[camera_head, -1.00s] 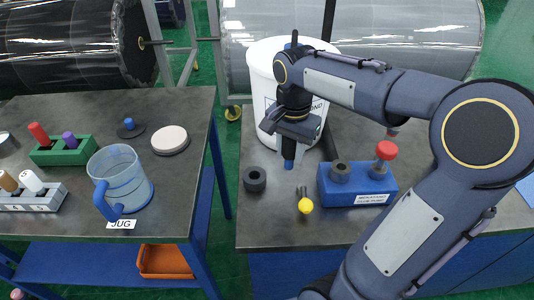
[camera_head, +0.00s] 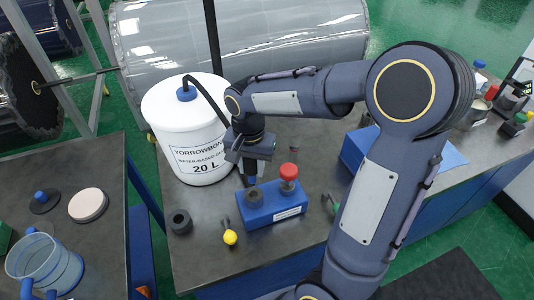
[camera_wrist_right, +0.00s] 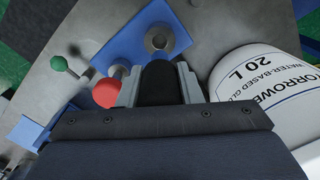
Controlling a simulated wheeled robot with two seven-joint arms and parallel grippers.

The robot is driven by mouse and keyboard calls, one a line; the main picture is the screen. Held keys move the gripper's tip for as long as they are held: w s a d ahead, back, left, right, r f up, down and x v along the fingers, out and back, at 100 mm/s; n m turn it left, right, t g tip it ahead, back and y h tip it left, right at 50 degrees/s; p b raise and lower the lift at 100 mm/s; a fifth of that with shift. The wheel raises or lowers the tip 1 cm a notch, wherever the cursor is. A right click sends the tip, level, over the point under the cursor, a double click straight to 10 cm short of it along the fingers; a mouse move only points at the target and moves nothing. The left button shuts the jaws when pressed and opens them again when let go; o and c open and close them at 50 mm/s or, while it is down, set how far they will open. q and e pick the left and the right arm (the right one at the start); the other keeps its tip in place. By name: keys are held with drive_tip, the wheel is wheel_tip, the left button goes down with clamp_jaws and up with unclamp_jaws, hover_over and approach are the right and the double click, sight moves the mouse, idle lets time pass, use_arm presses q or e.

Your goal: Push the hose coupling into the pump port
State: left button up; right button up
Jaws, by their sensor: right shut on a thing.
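The pump is a blue block (camera_head: 273,210) with a grey ring-shaped port (camera_head: 254,196) and a red knob (camera_head: 289,171) on top. In the right wrist view the port (camera_wrist_right: 159,38) shows just beyond my fingertips, with its opening visible. My right gripper (camera_head: 246,178) is shut on the dark hose coupling (camera_wrist_right: 162,82), close behind the port. The fingers mostly hide the coupling in the head view. Whether it touches the port I cannot tell. The black hose (camera_head: 206,92) runs from the white bucket's lid to the gripper. My left gripper is not in view.
The white 20 L bucket (camera_head: 190,135) stands left of my right arm. A black ring (camera_head: 180,222) and a yellow-ended pin (camera_head: 230,237) lie left of the pump. A green-ended pin (camera_wrist_right: 58,63) lies nearby. A clear jug (camera_head: 48,265) stands on the left table.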

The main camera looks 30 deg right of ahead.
sight(252, 178)
drive_tip(key=shift+f, duration=0.1)
drive_tip(key=shift+f+b, duration=2)
drive_tip(key=shift+f, duration=0.3)
drive_tip(key=shift+f+b, duration=1.7)
drive_tip(key=shift+f, duration=0.45)
idle(0.4)
drive_tip(key=o, duration=1)
drive_tip(key=shift+r, duration=0.1)
wheel_tip(252, 178, up, 8)
drive_tip(key=shift+f, duration=0.1)
